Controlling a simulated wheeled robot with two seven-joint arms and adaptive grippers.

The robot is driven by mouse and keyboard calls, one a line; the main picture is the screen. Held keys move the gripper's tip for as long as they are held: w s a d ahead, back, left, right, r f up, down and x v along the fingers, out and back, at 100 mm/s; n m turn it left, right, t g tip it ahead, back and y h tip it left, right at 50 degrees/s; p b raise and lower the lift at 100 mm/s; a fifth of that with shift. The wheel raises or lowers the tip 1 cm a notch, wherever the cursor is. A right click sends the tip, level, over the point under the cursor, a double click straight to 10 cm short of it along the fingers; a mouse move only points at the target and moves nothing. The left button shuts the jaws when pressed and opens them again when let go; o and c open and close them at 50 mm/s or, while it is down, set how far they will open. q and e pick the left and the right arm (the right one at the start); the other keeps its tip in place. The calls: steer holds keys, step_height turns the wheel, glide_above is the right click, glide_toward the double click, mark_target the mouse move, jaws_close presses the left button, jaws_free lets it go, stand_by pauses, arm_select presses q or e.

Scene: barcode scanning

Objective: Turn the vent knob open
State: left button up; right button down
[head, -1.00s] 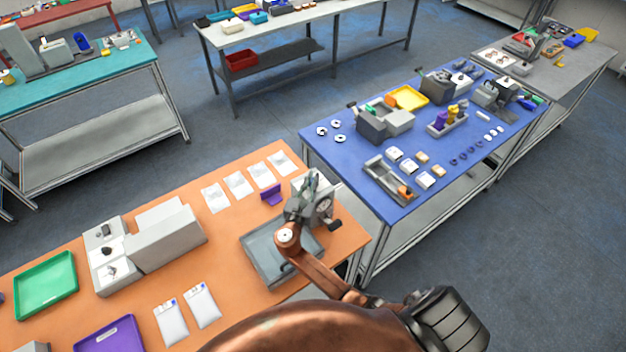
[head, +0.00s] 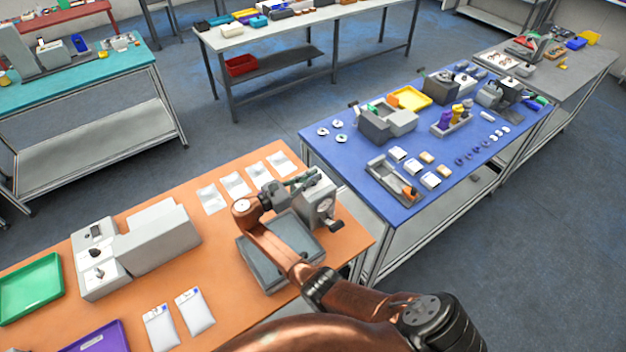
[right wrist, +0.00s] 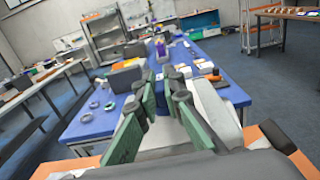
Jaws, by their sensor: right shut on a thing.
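A grey device (head: 322,202) with a round dial on its face and a dark handle stands at the right end of the orange table. My right gripper (head: 308,181) lies over its top, reaching in from the left. In the right wrist view the green-padded fingers (right wrist: 163,92) come close together above a pale grey body (right wrist: 212,108). They are closed on a small part there, which I take to be the vent knob; the fingers hide most of it, so its angle cannot be read. My left gripper is not in view.
A grey tray (head: 268,270) lies under my right arm. White packets (head: 235,184) lie behind it, and a white box-shaped machine (head: 150,243) stands to the left. The blue table (head: 350,165) with several small parts is beyond the device.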

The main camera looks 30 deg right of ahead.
steer(key=shift+r, duration=0.1)
stand_by(0.3)
steer(key=c, duration=2)
jaws_free()
steer(key=shift+c, duration=0.2)
steer(key=shift+a, duration=0.15)
steer(key=a, duration=1.1)
steer(key=shift+s+a, duration=0.3)
steer(key=shift+s, duration=0.05)
